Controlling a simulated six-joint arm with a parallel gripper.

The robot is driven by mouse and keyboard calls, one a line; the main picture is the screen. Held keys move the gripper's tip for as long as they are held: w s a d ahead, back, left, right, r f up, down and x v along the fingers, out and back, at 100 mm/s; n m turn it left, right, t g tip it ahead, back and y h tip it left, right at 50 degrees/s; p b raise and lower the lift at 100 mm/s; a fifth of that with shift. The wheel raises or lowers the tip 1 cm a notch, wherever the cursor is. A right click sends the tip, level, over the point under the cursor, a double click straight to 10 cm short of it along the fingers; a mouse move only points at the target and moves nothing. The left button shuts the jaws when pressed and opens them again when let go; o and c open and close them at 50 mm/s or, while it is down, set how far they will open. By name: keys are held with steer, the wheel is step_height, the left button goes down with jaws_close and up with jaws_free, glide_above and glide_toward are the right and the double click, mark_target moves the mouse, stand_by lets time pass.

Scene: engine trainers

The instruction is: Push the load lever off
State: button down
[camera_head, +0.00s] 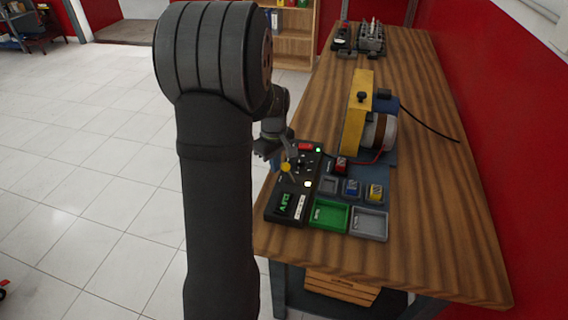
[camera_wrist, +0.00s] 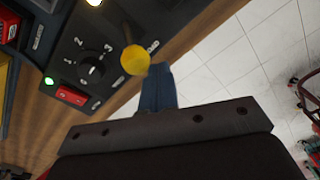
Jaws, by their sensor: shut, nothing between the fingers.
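The load lever, with a round yellow knob, stands on the black control panel. Its knob shows in the head view (camera_head: 285,167) and large in the wrist view (camera_wrist: 134,60). The black control panel (camera_head: 272,207) lies along the table's left edge. My gripper (camera_head: 275,162) is at the panel's left side, next to the knob. In the wrist view its blue fingers (camera_wrist: 158,88) are together and empty, close beside the knob. I cannot tell whether they touch it.
The panel has a rotary dial (camera_wrist: 92,70), a red switch (camera_wrist: 72,96) and a lit green lamp (camera_wrist: 49,81). To its right are a green tray (camera_head: 329,229), a grey tray (camera_head: 385,224) and small coloured parts. A yellow and blue motor unit (camera_head: 352,125) stands behind on the wooden table (camera_head: 440,200).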

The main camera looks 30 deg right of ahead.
mark_target(288, 164)
steer(key=shift+s+d, duration=1.5)
steer(key=shift+s, duration=0.05)
steer(key=shift+w+a, duration=0.1)
steer(key=shift+w, duration=0.05)
steer(key=shift+w+a+r, duration=0.1)
steer(key=shift+w+a, duration=0.25)
steer(key=shift+r, duration=3.45)
